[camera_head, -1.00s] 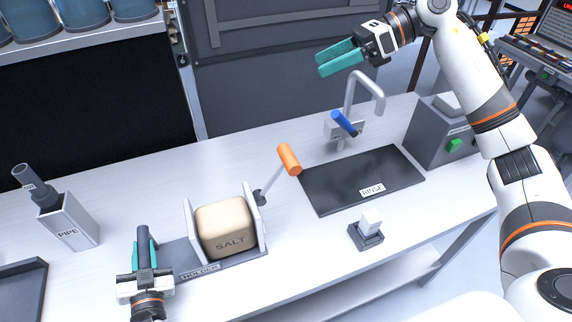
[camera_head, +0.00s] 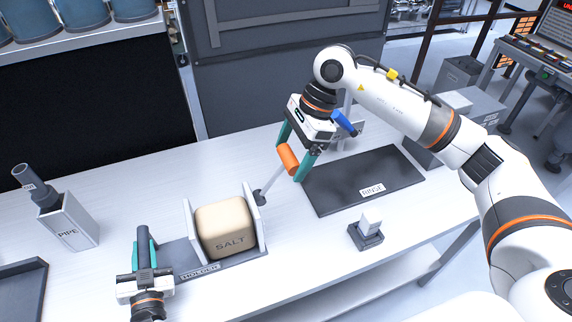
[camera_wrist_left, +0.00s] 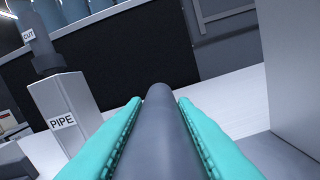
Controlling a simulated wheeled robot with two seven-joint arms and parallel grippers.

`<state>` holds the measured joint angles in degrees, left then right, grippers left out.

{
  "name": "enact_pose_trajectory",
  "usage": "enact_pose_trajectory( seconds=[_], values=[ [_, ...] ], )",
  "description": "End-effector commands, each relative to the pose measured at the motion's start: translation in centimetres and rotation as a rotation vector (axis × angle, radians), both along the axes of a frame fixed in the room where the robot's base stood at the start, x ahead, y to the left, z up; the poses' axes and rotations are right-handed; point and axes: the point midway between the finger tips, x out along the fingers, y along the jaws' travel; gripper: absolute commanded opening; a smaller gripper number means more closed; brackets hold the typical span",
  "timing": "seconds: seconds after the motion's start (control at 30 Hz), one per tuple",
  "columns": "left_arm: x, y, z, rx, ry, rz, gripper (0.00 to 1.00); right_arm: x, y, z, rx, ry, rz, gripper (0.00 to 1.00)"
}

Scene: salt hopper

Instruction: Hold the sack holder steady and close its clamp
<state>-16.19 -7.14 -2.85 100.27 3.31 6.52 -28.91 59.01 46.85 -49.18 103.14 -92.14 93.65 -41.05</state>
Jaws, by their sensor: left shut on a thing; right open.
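The sack holder (camera_head: 196,270) stands on the white table, its base labelled HOLDER. A tan salt sack (camera_head: 223,228) sits between its two upright plates. The clamp lever, with an orange grip (camera_head: 288,159), slants up to the right from the right plate. My left gripper (camera_head: 145,250) is shut on the dark post at the holder's left end; this grey post (camera_wrist_left: 163,130) lies between the teal fingers in the left wrist view. My right gripper (camera_head: 296,152) is open and points down, its teal fingers on either side of the orange grip. Whether they touch it I cannot tell.
A box labelled PIPE (camera_head: 68,222) with a dark tube stands at the left. A dark RINSE mat (camera_head: 365,182) lies at the right, with a blue-handled tap (camera_head: 344,123) behind it. A small block on a dark base (camera_head: 367,231) stands in front.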

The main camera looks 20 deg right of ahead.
Motion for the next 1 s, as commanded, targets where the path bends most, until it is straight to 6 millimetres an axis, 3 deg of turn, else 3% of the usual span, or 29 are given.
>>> enact_pose_trajectory(
  seconds=[0.03, 0.2, 0.6, 1.0],
  values=[
    [-0.4, -0.1, -1.3, 0.001, 0.031, -0.002, 0.00, -0.1, 0.4, -1.0, 0.001, 0.004, 0.002, 0.85],
    [-0.4, -0.1, -1.3, 0.001, 0.031, -0.002, 0.00, 0.0, 1.2, -2.8, 0.002, 0.002, 0.001, 0.85],
    [-0.4, 0.0, -1.3, 0.001, 0.031, -0.002, 0.00, 0.0, 1.5, -3.6, 0.002, 0.000, -0.001, 0.85],
    [-0.4, 0.0, -1.3, 0.001, 0.031, -0.001, 0.00, -0.1, 1.5, -3.5, 0.002, 0.001, 0.002, 0.22]
  ],
)
